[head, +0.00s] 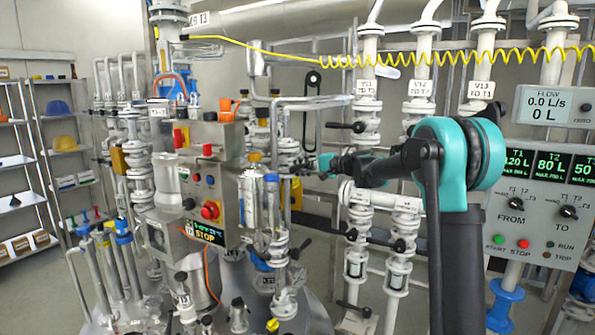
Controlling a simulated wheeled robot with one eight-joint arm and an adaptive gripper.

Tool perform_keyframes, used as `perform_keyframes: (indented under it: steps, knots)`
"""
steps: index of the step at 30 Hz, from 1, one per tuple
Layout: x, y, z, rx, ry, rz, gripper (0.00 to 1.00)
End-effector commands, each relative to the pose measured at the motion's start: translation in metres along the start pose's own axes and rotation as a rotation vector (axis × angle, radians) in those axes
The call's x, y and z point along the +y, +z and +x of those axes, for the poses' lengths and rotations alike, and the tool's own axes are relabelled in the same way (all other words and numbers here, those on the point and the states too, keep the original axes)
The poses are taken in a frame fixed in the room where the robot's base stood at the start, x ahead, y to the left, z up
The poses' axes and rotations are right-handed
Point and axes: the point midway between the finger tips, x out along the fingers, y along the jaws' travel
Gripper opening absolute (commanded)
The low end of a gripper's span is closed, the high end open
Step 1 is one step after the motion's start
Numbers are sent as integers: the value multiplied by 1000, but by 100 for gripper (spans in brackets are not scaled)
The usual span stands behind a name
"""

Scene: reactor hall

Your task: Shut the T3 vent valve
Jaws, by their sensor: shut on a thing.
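My gripper (311,165) is at the end of my teal and black arm, in the middle of the head view. It reaches left to the valve piping (287,148) beside the control box. It is shut on what looks like a small dark valve handle there. The fingertips and handle are small and partly hidden by my wrist, so the handle's angle cannot be told. No T3 vent label is readable at this valve.
A control box with a STOP label (207,195) stands left of my gripper. Pipes with black-handled valves (365,125) labelled V11 to V13 stand behind my arm. A flow panel (545,180) is at the right. A yellow coiled hose (400,62) crosses above. Shelves stand far left.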

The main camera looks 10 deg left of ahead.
Motion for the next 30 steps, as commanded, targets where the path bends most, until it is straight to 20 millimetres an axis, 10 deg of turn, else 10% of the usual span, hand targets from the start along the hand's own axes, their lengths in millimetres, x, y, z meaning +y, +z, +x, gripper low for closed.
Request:
perform_keyframes:
  steps: [9, 10, 15, 30]
  knots:
    - [-2, -2, 0, 4, -3, 4, 0]
    - [-2, -2, 0, 4, -3, 4, 19]
    - [-1, -2, 0, 3, -2, 3, 40]
    - [0, -1, -19, 3, -1, 1, 40]
